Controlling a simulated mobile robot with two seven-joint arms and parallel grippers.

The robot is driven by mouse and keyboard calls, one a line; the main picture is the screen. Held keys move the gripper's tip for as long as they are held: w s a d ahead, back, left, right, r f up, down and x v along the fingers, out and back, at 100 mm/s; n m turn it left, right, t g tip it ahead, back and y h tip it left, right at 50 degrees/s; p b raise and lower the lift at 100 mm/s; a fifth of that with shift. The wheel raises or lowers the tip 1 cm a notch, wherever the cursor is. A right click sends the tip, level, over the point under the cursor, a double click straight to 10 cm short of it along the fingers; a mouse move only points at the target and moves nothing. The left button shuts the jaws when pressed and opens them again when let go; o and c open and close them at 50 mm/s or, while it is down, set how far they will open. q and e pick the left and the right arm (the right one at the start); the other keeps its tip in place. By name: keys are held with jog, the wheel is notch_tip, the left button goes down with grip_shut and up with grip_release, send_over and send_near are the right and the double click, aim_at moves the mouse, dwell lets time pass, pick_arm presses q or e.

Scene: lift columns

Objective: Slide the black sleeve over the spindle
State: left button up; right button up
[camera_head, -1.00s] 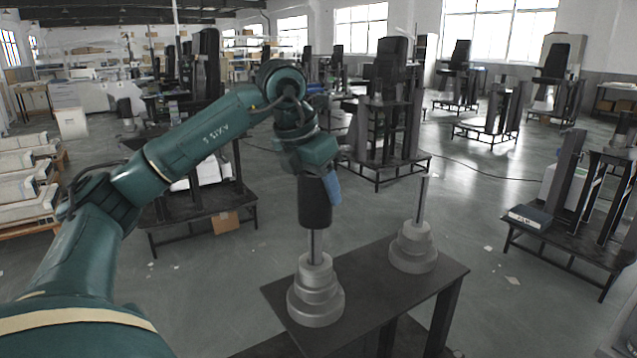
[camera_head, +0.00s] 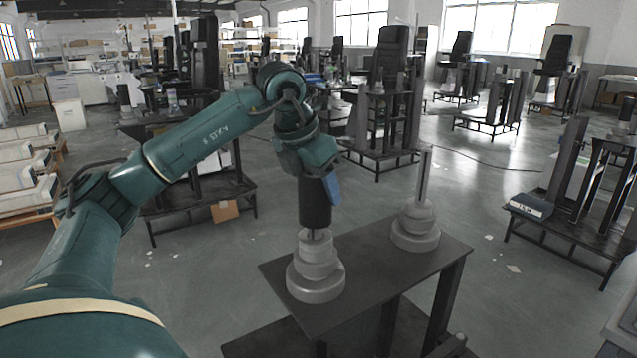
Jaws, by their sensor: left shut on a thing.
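My left gripper (camera_head: 322,180) is shut on the black sleeve (camera_head: 315,203), a dark upright cylinder. The sleeve is around the spindle above the left stepped grey base (camera_head: 316,267). A second spindle (camera_head: 424,175) rises bare from another stepped grey base (camera_head: 416,227) to the right. My right gripper does not show.
Both bases stand on a dark table (camera_head: 375,268); its top is otherwise clear. A dark stand (camera_head: 383,120) is behind. Another stand with a blue-grey box (camera_head: 531,206) is at the right. A cardboard box (camera_head: 224,211) lies at the left.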

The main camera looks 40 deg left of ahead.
pick_arm(q)
jog(key=shift+f+b, duration=0.9)
jog(key=shift+f, duration=0.35)
jog(key=o, duration=1.5)
jog(key=shift+f, duration=0.1)
jog(key=p+v, duration=0.2)
jog(key=v, duration=1.1)
jog(key=shift+s, duration=0.1)
